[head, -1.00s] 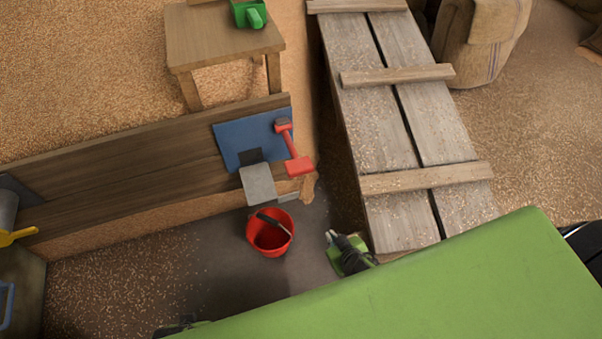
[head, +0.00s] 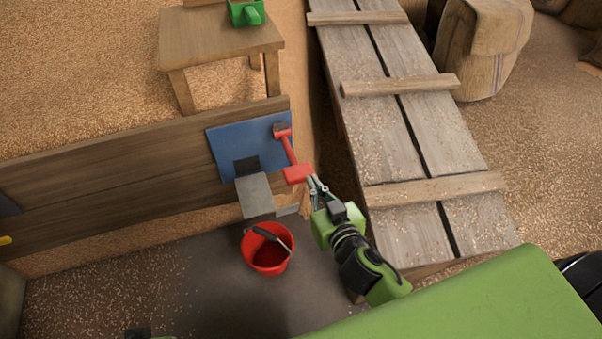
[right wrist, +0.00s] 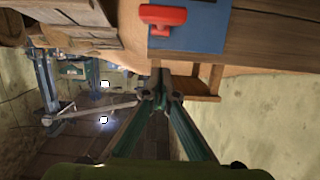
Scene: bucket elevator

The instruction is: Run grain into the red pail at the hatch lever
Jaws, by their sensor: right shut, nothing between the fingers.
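The red pail (head: 270,266) stands upright on the dark floor below a grey spout (head: 256,196), its bail with a dark grip across the mouth. Its inside looks dark red, with no grain visible. The red hatch lever (head: 297,174) slants down across a blue plate (head: 228,146) on the plank wall. Its wide handle also shows in the right wrist view (right wrist: 163,17). My right gripper (head: 312,182) is shut and empty, fingertips close by the handle's right end; I cannot tell whether they touch. A dark and green part at the bottom left may be my left gripper (head: 138,333); its fingers are hidden.
A plank ramp (head: 385,125) with cross cleats lies right of the lever. A wooden stool (head: 215,45) with a green scoop (head: 246,12) stands behind the wall. A sack (head: 485,50) is at the top right. Floor left of the pail is open, with scattered grain.

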